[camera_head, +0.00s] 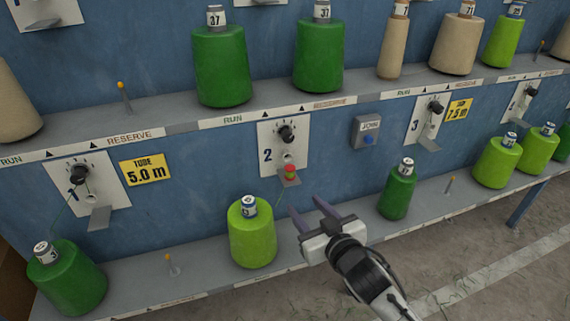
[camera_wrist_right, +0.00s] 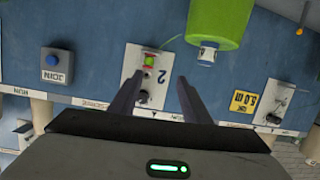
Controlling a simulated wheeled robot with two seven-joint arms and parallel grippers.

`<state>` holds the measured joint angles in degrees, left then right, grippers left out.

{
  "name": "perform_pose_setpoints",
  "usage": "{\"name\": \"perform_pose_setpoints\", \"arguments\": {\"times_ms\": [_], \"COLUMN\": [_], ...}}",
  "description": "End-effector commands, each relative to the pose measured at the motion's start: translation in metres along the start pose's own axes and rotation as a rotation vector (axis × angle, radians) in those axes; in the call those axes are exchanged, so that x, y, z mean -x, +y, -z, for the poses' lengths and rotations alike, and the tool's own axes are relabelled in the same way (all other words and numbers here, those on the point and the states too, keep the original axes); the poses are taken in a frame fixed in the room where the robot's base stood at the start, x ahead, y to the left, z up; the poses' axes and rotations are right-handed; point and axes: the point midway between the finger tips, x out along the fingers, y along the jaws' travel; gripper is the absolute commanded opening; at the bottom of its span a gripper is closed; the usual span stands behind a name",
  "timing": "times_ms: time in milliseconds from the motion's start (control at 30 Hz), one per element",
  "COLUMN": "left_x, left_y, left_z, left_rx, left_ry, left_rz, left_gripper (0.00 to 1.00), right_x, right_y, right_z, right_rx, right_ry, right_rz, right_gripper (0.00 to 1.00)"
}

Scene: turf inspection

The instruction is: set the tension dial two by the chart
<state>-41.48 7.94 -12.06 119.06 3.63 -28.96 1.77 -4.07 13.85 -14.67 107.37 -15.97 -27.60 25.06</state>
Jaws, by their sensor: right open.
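Tension dial two (camera_head: 286,133) is a black knob with tick marks on a white plate (camera_head: 268,163) marked 2, on the blue wall. Its setting is too small to read. Below it a red and green piece (camera_head: 290,173) sits above a small grey ledge. In the right wrist view, upside down, the plate (camera_wrist_right: 129,75) and the dial (camera_wrist_right: 148,89) show between and beyond the fingers. My right gripper (camera_head: 306,205) is open and empty, below and right of the plate, apart from it. No chart is recognisable. My left gripper is not in view.
A lime cone (camera_head: 252,235) stands on the lower shelf left of my right gripper, a dark green cone (camera_head: 398,192) to its right. Dials one (camera_head: 79,174) and three (camera_head: 434,107), a JOIN button box (camera_head: 367,132) and yellow tube signs (camera_head: 146,170) are along the wall.

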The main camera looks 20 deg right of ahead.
Motion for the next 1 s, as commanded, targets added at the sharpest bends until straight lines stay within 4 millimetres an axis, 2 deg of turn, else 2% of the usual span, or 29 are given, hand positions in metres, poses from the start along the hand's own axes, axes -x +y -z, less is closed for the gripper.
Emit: {"name": "perform_pose_setpoints", "arguments": {"times_ms": [33, 100, 200, 300, 467, 800, 1000], "left_x": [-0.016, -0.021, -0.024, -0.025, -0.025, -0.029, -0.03], "left_y": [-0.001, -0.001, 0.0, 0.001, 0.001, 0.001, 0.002], "left_z": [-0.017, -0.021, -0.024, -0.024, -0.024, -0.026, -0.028], "left_rx": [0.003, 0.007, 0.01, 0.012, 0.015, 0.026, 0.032], "left_ry": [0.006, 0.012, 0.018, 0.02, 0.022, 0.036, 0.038], "left_rz": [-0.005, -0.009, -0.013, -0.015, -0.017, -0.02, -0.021], "left_gripper": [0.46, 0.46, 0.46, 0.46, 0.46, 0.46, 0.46], "right_x": [-0.021, -0.034, -0.043, -0.048, -0.064, -0.123, -0.141], "right_y": [0.007, 0.015, 0.023, 0.028, 0.03, 0.034, 0.035], "right_z": [0.014, 0.043, 0.074, 0.091, 0.101, 0.115, 0.119], "right_rx": [0.01, 0.013, 0.013, 0.013, 0.012, 0.012, 0.01], "right_ry": [0.073, 0.144, 0.214, 0.248, 0.256, 0.255, 0.253], "right_rz": [-0.018, -0.038, -0.059, -0.07, -0.072, -0.072, -0.071], "right_gripper": [0.44, 0.44, 0.44, 0.44, 0.44, 0.44, 0.44]}}
